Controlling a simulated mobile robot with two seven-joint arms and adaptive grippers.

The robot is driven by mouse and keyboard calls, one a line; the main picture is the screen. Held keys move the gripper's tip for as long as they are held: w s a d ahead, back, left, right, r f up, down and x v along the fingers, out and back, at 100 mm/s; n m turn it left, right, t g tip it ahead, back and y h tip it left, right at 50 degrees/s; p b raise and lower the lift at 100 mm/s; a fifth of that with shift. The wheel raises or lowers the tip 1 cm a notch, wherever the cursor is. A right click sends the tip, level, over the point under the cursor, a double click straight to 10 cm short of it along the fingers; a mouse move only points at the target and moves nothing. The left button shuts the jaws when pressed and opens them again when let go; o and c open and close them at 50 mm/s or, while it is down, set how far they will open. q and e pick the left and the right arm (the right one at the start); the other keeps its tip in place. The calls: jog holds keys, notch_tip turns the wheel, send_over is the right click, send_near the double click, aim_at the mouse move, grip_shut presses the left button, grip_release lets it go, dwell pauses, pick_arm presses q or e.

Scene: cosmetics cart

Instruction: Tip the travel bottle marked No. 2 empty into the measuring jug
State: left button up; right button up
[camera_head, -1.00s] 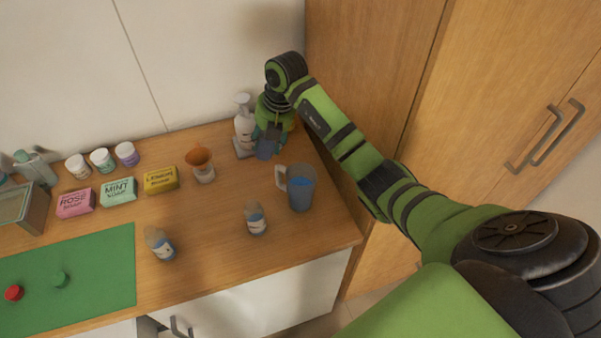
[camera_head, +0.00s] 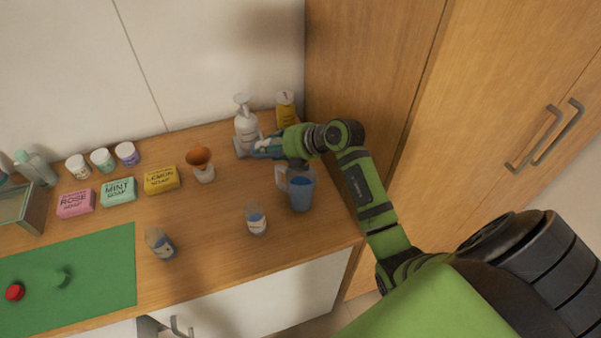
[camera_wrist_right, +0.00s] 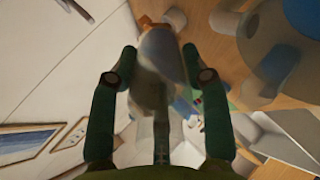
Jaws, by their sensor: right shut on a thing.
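My right gripper (camera_head: 266,148) is shut on a small clear travel bottle (camera_wrist_right: 162,62) with blue-grey liquid, seen between the fingers in the right wrist view. The bottle is mostly hidden in the head view and its number is not readable. The measuring jug (camera_head: 301,190), grey and clear with a handle on its left, stands at the right of the counter with blue liquid inside. The gripper is above the counter, behind and left of the jug. The jug also shows in the right wrist view (camera_wrist_right: 270,72). My left gripper is not in view.
Two more travel bottles (camera_head: 256,220) (camera_head: 160,243) stand near the front. A white pump bottle (camera_head: 245,128) and a yellow bottle (camera_head: 286,108) stand behind the gripper. A wooden cabinet (camera_head: 375,80) bounds the right.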

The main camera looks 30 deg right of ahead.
jog(key=shift+f+t, duration=0.25)
jog(key=shift+t, duration=0.15)
jog(key=shift+w+f+t+y+b, duration=0.1)
jog(key=shift+f+t+y+b, duration=0.45)
jog(key=shift+b, duration=0.7)
jog(key=r+t+b, duration=0.1)
jog(key=b, duration=0.3)
jog(key=shift+r+t+y, duration=0.2)
jog(key=shift+t+y, duration=0.05)
jog(key=shift+s+d+r+t, duration=0.1)
jog(key=shift+s+r+t, duration=0.1)
jog(key=shift+r+t, duration=0.15)
jog(key=shift+s+d+r+t+y+b, duration=0.1)
jog(key=shift+s+r+t+y+b, duration=0.15)
jog(key=shift+b, duration=0.5)
jog(key=shift+f+t+y+b, duration=0.45)
jog(key=shift+t+b, duration=0.25)
jog(key=shift+b, duration=1.35)
jog(key=shift+s+r+t, duration=0.1)
jog(key=shift+r+t, duration=0.3)
jog(key=shift+r, duration=0.3)
jog(key=shift+s+d+r+t+y+b, duration=0.1)
jog(key=shift+r+t+y+b, duration=0.3)
jog(key=shift+r+b, duration=0.3)
